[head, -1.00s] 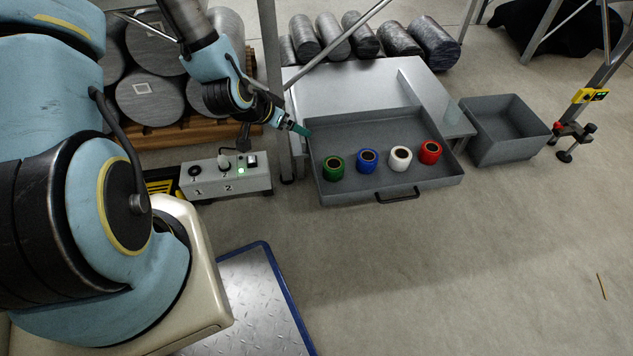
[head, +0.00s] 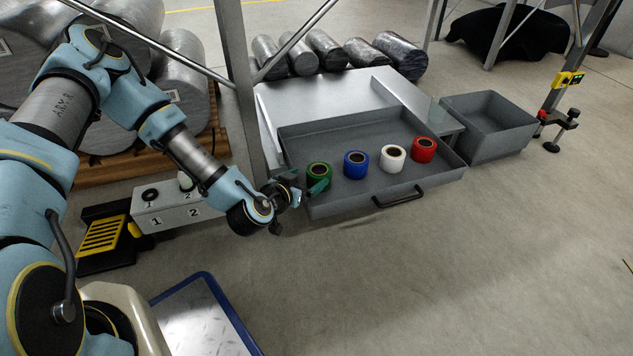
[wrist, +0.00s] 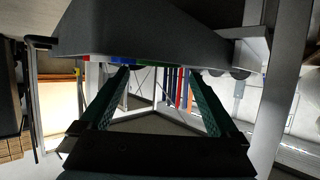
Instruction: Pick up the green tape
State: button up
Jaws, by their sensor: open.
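The green tape (head: 318,174) stands at the left end of a row of tape rolls in the open grey drawer (head: 345,203). Only a thin green strip (wrist: 146,64) shows over the drawer wall in the wrist view. My gripper (head: 318,180) is at the drawer's left front corner, and its green finger overlaps the green tape in the head view. In the wrist view my gripper (wrist: 160,95) has its two green fingers wide apart with nothing between them. I cannot tell whether a finger touches the drawer wall.
Blue (head: 356,165), white (head: 393,158) and red (head: 424,150) rolls stand right of the green one. The drawer's black handle (head: 400,197) sticks out in front. A metal post (head: 238,85) rises behind my arm. A grey bin (head: 490,126) stands at right. The floor in front is clear.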

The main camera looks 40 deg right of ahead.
aim_at(316, 173)
jog(key=shift+x, duration=0.9)
jog(key=b+x, duration=0.3)
jog(key=x, duration=0.1)
jog(key=shift+d+f+b, duration=0.25)
jog(key=shift+f+b, duration=0.05)
jog(key=shift+b, duration=0.1)
jog(key=shift+w+d, duration=0.1)
jog(key=shift+d, duration=0.25)
jog(key=c, duration=1.2)
notch_tip(316, 173, up, 10)
jog(key=p, duration=0.5)
jog(key=shift+r, duration=0.1)
jog(key=shift+a, duration=0.15)
